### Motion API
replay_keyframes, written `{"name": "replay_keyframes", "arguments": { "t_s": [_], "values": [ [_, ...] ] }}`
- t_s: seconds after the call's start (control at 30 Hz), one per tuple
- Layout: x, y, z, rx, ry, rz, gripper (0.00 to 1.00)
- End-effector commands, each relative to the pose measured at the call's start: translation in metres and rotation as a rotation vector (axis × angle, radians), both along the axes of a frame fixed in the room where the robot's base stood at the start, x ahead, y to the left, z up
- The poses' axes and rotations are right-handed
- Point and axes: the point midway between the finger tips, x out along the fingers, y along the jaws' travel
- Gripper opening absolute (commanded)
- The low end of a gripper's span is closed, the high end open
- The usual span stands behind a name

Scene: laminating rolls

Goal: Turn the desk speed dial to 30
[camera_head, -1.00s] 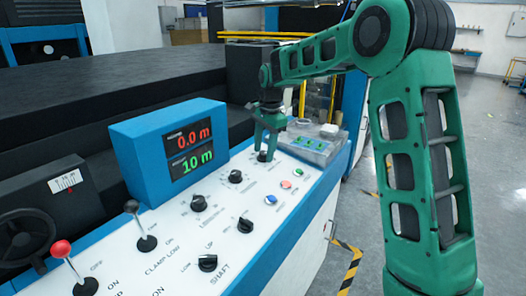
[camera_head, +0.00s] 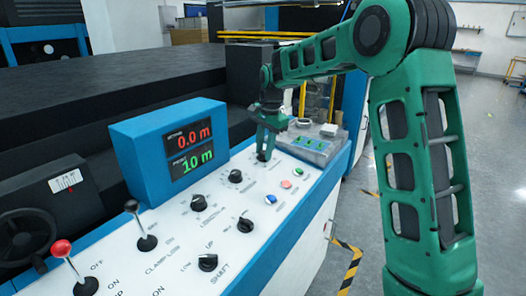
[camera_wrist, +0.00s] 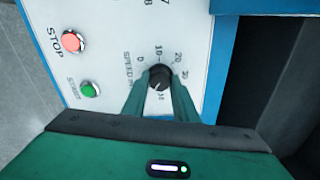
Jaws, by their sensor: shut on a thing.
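The speed dial is a round black knob (camera_wrist: 160,77) on the white control desk, with 0, 10, 20 and 30 printed around it. In the wrist view a small pale mark shows on the knob's lower left side, away from the printed 30; its exact reading is hard to tell. My green gripper (camera_wrist: 161,98) has one finger on each side of the knob and is shut on it. In the head view my gripper (camera_head: 267,146) points down onto the dial (camera_head: 262,157) at the desk's far end, and the fingers partly hide it.
A red STOP button (camera_wrist: 72,41) and a green button (camera_wrist: 89,89) sit beside the dial. Other black knobs (camera_head: 199,203) and levers (camera_head: 146,241) stand nearer on the desk. A blue display box (camera_head: 168,148) reads 0.0 m and 10 m.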

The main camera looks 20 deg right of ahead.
Motion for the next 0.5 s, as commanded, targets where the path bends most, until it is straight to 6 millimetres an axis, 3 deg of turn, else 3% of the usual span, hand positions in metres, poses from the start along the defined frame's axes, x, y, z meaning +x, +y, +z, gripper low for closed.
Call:
{"name": "replay_keyframes", "arguments": {
  "t_s": [0.5],
  "values": [
    [0.0019,0.0001,0.0028,-0.062,-0.061,0.456,0.04]
  ]
}}
